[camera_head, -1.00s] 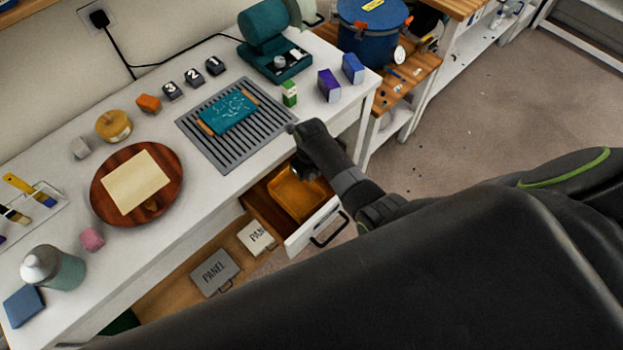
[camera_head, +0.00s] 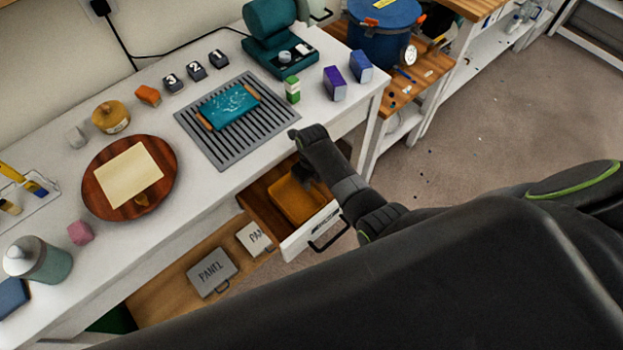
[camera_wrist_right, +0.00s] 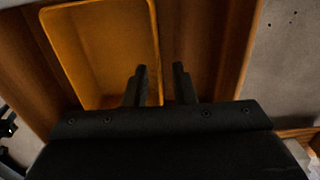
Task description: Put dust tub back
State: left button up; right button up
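The dust tub, an orange-yellow open tub (camera_head: 295,203), sits in the open wooden drawer (camera_head: 262,208) under the white table. In the right wrist view the tub (camera_wrist_right: 100,45) looks empty, and its near end is hidden behind my gripper. My right gripper (camera_wrist_right: 161,75) is open, with a clear gap between its fingers. One finger overlaps the inside of the tub and the other lies beyond its side wall; I cannot tell whether either touches. In the head view my right gripper (camera_head: 306,180) points down at the tub, its fingertips hard to make out. My left gripper is not in view.
The white drawer front (camera_head: 310,232) has a dark handle. On the table above are a slatted grey mat (camera_head: 210,150) with a teal board, a round wooden board (camera_head: 100,205) and small blocks. Bare floor lies at right.

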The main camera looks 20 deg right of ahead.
notch_tip(320, 180, up, 12)
jog(key=shift+r, duration=0.15)
dwell(0.7)
dwell(0.4)
